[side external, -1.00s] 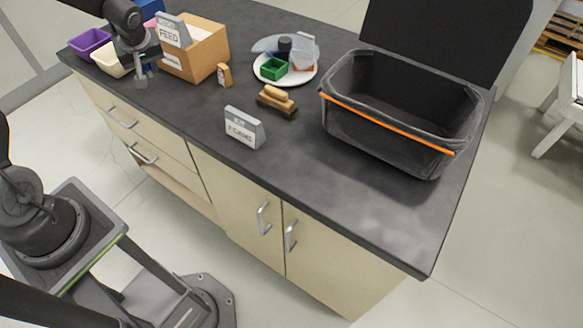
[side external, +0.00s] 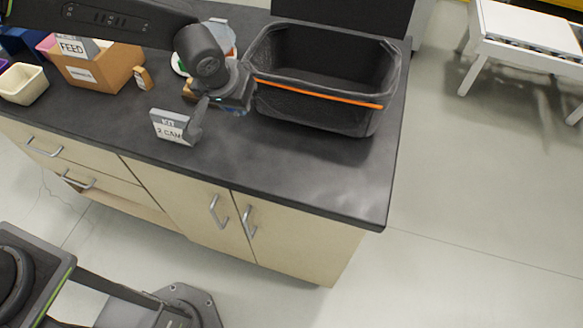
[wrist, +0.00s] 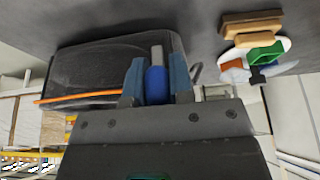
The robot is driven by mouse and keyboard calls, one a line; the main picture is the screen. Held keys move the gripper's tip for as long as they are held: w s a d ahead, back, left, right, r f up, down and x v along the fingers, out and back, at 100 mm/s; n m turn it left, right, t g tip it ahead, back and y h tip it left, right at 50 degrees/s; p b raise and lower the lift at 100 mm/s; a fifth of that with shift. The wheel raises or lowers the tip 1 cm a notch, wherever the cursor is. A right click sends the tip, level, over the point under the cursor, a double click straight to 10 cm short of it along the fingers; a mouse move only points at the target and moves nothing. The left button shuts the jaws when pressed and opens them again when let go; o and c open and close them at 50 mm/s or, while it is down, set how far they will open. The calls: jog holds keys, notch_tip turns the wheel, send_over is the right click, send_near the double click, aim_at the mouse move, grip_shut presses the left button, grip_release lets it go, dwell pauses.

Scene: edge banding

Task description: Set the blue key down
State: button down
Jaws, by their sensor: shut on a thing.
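The blue key (wrist: 156,86) is between the two blue-grey fingers of my gripper (wrist: 157,66) in the wrist view. It has a rounded blue body with a grey part at its far end. In the side view my gripper (side external: 233,97) is over the counter, between the small sign (side external: 168,128) and the black bin (side external: 310,108). A dark part of my gripper covers the sign's right edge. The key is mostly hidden there, and I cannot tell whether it touches anything below.
The black bin with an orange stripe stands close on the right. A cardboard box (side external: 112,70), a small tan block (side external: 141,78) and a cream tray (side external: 25,86) are on the left. A plate with coloured parts is partly hidden behind my arm. The front right counter (side external: 330,180) is clear.

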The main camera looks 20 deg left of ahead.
send_over(294, 164)
jog(key=s, duration=0.2)
jog(key=f, duration=0.7)
jog(key=shift+w, duration=0.25)
jog(key=shift+d+f, duration=0.1)
jog(key=shift+f, duration=1.9)
jog(key=shift+f, duration=0.15)
jog(key=c, duration=1)
grip_release()
jog(key=v, duration=1.2)
jog(key=shift+s, duration=0.1)
jog(key=shift+r, duration=0.25)
